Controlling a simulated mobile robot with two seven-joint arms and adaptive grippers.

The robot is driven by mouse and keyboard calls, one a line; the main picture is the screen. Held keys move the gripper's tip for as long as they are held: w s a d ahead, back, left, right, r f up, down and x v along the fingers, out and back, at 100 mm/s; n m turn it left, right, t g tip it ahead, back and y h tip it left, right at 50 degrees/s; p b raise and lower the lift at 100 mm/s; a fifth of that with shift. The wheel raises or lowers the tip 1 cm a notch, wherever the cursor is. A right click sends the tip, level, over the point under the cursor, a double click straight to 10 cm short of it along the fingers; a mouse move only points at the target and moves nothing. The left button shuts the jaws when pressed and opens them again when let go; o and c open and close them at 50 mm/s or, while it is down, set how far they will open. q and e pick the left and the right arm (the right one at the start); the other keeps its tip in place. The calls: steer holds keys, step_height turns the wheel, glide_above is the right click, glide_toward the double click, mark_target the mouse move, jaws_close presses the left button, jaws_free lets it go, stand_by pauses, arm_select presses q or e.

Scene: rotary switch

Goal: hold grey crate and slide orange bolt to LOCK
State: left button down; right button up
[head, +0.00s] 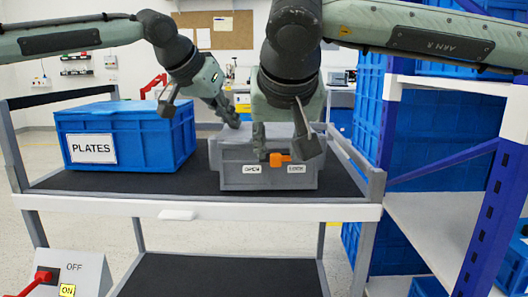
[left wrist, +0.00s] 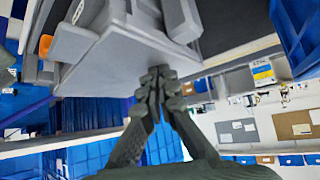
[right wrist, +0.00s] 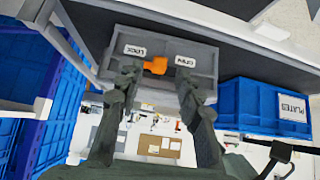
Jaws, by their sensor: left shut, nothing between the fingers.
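The grey crate (head: 235,172) sits on the cart's dark top, its front bearing an OPEN label (head: 251,169) and a LOCK label (head: 296,169). The orange bolt (head: 279,158) is between the labels, and also shows in the right wrist view (right wrist: 156,66). My right gripper (right wrist: 157,80) is open, its fingers on either side of the bolt with gaps to it. My left gripper (head: 235,126) is shut and empty at the crate's upper left. In the left wrist view its fingertips (left wrist: 158,80) are close to the crate's grey surface (left wrist: 110,60); contact is unclear.
A blue PLATES crate (head: 125,135) stands left of the grey crate on the cart. A blue-posted rack with blue crates (head: 440,140) is at the right. A red-handled OFF/ON switch box (head: 75,270) is at lower left. The cart's front rim (head: 200,207) is clear.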

mark_target(276, 162)
steer(key=shift+x, duration=2.2)
steer(key=shift+c, duration=0.3)
jaws_close()
